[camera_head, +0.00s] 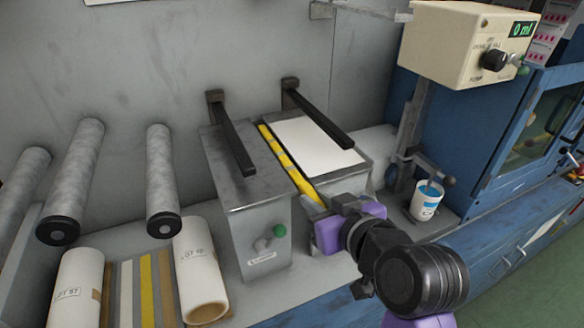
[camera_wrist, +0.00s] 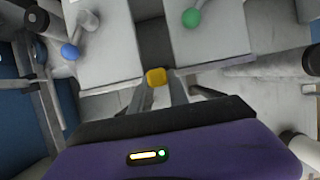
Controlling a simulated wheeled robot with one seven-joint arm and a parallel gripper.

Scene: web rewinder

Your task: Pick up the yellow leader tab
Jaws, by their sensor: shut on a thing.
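The yellow leader tab (camera_wrist: 156,76) shows in the wrist view as a small rounded yellow piece. It sits between the fingertips of my gripper (camera_wrist: 158,84), which is shut on it. In the head view my gripper (camera_head: 316,208) is at the near end of the gap between two grey blocks, close to the end of a yellow strip with dark marks (camera_head: 285,156). The tab itself cannot be made out clearly in the head view; my gripper and wrist cover that spot.
The left grey block (camera_head: 245,170) carries a green-knobbed lever (camera_head: 279,230). The right block (camera_head: 355,162) has a white top. Two dark bars (camera_head: 325,122) overhang them. A white cup (camera_head: 426,201) stands to the right. Paper rolls (camera_head: 202,270) stand left, beneath grey rollers (camera_head: 161,180).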

